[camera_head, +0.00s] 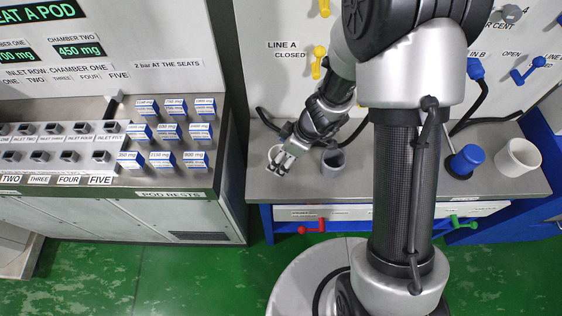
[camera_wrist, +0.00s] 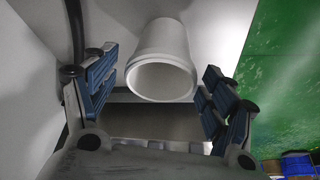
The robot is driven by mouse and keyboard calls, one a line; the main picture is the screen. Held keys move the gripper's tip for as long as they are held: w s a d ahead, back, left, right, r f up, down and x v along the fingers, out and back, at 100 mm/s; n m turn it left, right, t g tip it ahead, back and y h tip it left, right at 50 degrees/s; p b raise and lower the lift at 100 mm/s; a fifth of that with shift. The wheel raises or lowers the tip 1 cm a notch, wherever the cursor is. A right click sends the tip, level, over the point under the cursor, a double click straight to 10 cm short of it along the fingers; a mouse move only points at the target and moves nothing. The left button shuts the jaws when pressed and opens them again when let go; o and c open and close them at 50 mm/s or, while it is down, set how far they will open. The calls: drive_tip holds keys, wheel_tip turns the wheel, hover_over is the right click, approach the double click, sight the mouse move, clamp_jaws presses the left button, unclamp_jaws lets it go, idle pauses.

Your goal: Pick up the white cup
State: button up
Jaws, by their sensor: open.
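The white cup (camera_head: 273,153) stands on the grey bench at its left end in the head view, partly hidden by my gripper (camera_head: 283,163). In the wrist view the white cup (camera_wrist: 160,38) shows its outer wall and open rim, and looks empty. My gripper (camera_wrist: 157,92) is open, with one finger on each side of the cup in the picture. Gaps show between the fingers and the cup. I cannot tell how far the cup is beyond the fingertips.
A grey cup (camera_head: 332,163) stands close to the right of my gripper. A larger white container (camera_head: 518,158) and a blue-topped item (camera_head: 466,160) are at the bench's right. Blue-and-white pods (camera_head: 168,131) fill a rack at left. A dark cable (camera_head: 268,122) runs behind the cup.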

drive_tip(key=shift+w+a+f, duration=0.1)
drive_tip(key=shift+a+f, duration=0.1)
drive_tip(key=shift+f, duration=0.45)
drive_tip(key=shift+c, duration=0.4)
drive_tip(key=c, duration=1.1)
